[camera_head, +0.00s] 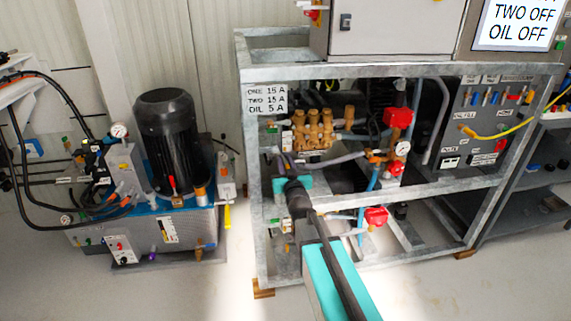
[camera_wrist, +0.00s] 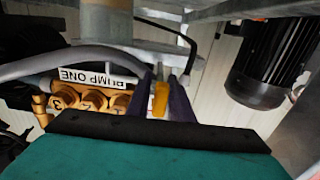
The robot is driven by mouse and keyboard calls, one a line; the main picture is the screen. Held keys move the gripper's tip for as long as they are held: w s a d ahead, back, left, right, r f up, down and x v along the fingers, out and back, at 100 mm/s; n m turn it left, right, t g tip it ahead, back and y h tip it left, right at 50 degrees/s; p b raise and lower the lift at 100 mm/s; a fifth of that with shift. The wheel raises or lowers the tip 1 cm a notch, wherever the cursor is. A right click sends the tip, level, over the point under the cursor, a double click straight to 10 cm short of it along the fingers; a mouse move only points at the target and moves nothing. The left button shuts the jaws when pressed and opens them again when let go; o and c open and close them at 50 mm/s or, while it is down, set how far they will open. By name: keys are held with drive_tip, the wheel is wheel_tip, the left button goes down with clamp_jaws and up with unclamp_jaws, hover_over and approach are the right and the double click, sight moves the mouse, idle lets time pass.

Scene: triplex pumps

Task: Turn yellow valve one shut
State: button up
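In the wrist view a yellow valve handle (camera_wrist: 160,98) stands between the two dark purple fingers of my gripper (camera_wrist: 162,92). The fingers are apart, one on each side of the handle. Slim gaps seem to show beside it, and I cannot tell whether either finger touches it. A pump with brass caps (camera_wrist: 93,101) and an upside-down "PUMP ONE" label (camera_wrist: 98,77) is just left of the handle. In the head view my gripper (camera_head: 285,163) reaches into the left side of the metal frame (camera_head: 254,230).
Frame posts, a grey hose (camera_wrist: 80,60) and pipes crowd the gripper. A black motor (camera_head: 168,140) stands on a unit at left, with another yellow lever (camera_head: 228,214). The floor in front is clear.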

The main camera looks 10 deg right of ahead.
drive_tip(key=shift+s, duration=0.15)
drive_tip(key=s+p, duration=0.4)
drive_tip(key=s, duration=0.4)
drive_tip(key=shift+r, duration=0.15)
idle(0.4)
drive_tip(key=s+p, duration=0.1)
drive_tip(key=p, duration=0.2)
drive_tip(key=s+p, duration=0.1)
drive_tip(key=p, duration=0.5)
drive_tip(key=shift+s, duration=0.4)
drive_tip(key=shift+s+p, duration=1.3)
drive_tip(key=shift+p, duration=0.2)
